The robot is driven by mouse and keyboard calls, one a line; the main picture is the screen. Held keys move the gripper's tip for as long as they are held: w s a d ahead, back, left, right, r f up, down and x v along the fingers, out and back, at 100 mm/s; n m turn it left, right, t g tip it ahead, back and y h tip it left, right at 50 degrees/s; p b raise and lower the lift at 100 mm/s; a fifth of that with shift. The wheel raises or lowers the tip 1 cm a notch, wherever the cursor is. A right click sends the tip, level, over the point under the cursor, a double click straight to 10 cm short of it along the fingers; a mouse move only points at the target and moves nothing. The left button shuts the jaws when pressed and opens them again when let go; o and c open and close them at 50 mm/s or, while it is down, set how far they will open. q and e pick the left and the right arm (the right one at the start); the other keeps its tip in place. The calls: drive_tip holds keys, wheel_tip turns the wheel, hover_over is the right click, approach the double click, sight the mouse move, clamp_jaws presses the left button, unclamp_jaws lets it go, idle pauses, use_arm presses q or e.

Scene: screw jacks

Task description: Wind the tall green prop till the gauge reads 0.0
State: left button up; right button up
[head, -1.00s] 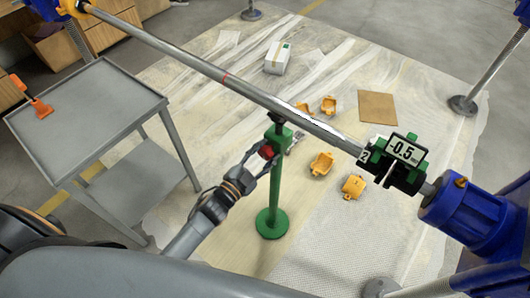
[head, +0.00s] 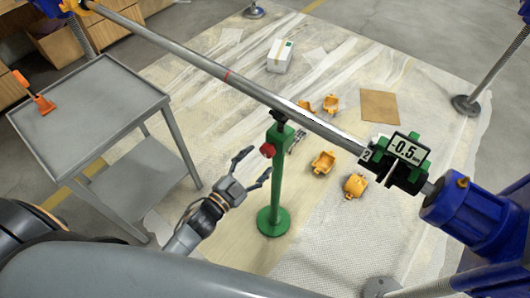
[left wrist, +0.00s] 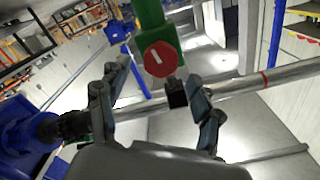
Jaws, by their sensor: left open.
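The tall green prop (head: 276,185) stands on a round base under the long grey bar, its dark top at the bar. Its red knob (head: 267,150) faces left in the head view. The knob (left wrist: 160,59) shows a white mark in the left wrist view. The gauge (head: 408,150) on the bar reads -0.5. My left gripper (head: 256,166) is open and empty, left of and below the knob, apart from it. In the left wrist view its fingers (left wrist: 155,103) are spread, with the knob beyond and between them. My right gripper is not in view.
The bar (head: 230,78) crosses above the work area. A grey cart (head: 95,105) stands at left with an orange tool on it. Orange clamp pieces (head: 323,162), a white box (head: 280,56) and a brown sheet (head: 379,106) lie on the floor. A blue jack (head: 465,210) is at right.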

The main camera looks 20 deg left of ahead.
sight(265, 153)
use_arm(q)
drive_tip(key=v, duration=0.7)
idle(2.0)
drive_tip(key=w+d+n, duration=0.1)
drive_tip(key=w+n, duration=0.1)
drive_tip(key=w, duration=0.1)
drive_tip(key=w+d+n, duration=0.1)
drive_tip(key=w+n, duration=0.1)
drive_tip(key=w, duration=0.2)
drive_tip(key=w+d+n, duration=0.1)
drive_tip(key=w+n, duration=0.1)
drive_tip(key=w, duration=0.1)
drive_tip(key=shift+w+d+r+p, duration=0.2)
drive_tip(key=shift+w+d+p, duration=0.15)
drive_tip(key=shift+d+p, duration=0.05)
drive_tip(key=shift+c, duration=0.4)
drive_tip(key=c, duration=1.1)
drive_tip(key=shift+o, duration=0.2)
